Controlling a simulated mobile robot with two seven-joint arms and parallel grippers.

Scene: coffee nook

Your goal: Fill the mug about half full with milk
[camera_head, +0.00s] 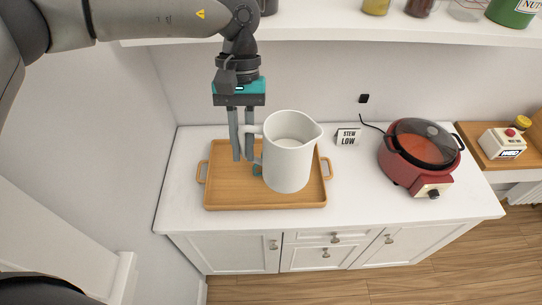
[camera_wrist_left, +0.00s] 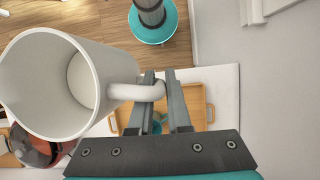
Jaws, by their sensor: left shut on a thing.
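A white milk jug (camera_head: 288,165) with a spout at its right is held over the wooden tray (camera_head: 225,203); it looks upright in the head view. My left gripper (camera_head: 242,158) is shut on the jug's handle. In the left wrist view, the fingers (camera_wrist_left: 166,88) close around the handle of the jug (camera_wrist_left: 105,65). A pale surface shows inside the jug; I cannot tell whether it is milk or the bottom. A teal thing (camera_head: 257,169), perhaps the mug, shows behind the jug and fingers, mostly hidden. Its contents cannot be seen. My right gripper is out of view.
A red cooker (camera_head: 404,168) with a dark lid stands at the right of the white counter (camera_head: 350,202), its cord running to the wall. A small "STEW LOW" sign (camera_head: 348,137) stands between it and the tray. A shelf (camera_head: 350,32) with jars hangs above.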

